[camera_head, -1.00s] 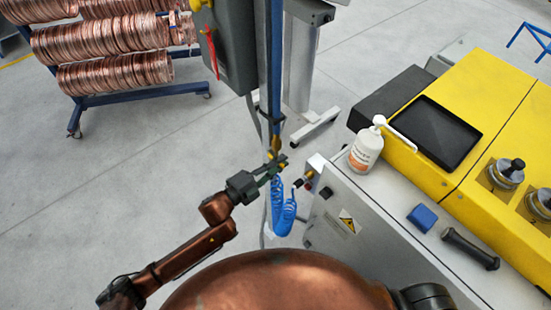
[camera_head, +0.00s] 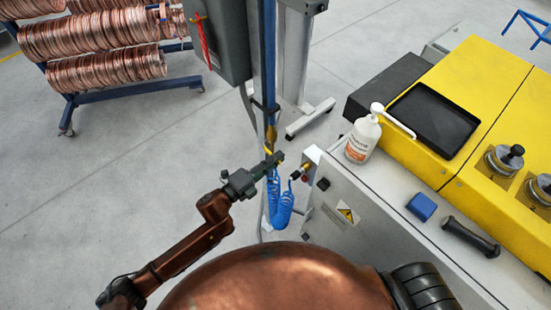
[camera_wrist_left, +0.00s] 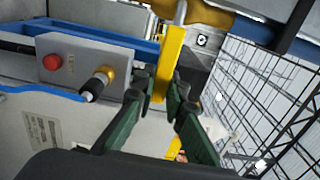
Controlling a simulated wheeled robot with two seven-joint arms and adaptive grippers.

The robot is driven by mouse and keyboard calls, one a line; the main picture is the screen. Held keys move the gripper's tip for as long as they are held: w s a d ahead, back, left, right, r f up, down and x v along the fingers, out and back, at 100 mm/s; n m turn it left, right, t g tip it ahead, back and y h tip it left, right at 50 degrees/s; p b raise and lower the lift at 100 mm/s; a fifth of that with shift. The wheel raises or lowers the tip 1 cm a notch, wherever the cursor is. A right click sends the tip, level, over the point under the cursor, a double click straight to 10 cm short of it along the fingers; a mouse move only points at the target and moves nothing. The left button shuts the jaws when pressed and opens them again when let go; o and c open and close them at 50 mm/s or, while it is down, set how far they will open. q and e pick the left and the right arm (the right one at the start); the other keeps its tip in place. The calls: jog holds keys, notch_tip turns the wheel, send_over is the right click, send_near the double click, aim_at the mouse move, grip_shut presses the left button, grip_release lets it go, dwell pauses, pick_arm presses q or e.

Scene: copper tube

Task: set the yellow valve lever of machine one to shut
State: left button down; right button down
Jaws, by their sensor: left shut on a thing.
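The yellow valve lever (camera_wrist_left: 171,62) hangs from a grey pipe end in the left wrist view and slants slightly down to the left. My left gripper (camera_wrist_left: 166,93) is shut on its lower part, one green finger on each side. In the head view my left gripper (camera_head: 274,163) is at the blue post, above the coiled blue hose. Only a small yellow bit of the lever (camera_head: 267,151) shows there, and the fingers hide most of it. My right gripper is not in view.
A grey control box (camera_head: 222,40) with a red strip hangs on the blue post (camera_head: 268,75). A white cabinet (camera_head: 330,200) with a red button stands close right of the gripper. The blue coiled hose (camera_head: 279,203) hangs just below. A wire fence (camera_wrist_left: 265,95) shows at right.

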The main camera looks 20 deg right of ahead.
pick_arm(q)
jog(key=c, duration=1.9)
grip_release()
jog(key=shift+c, duration=0.2)
jog(key=shift+a, duration=0.15)
jog(key=v, duration=1.1)
jog(key=shift+s+a, duration=0.2)
jog(key=shift+a, duration=0.15)
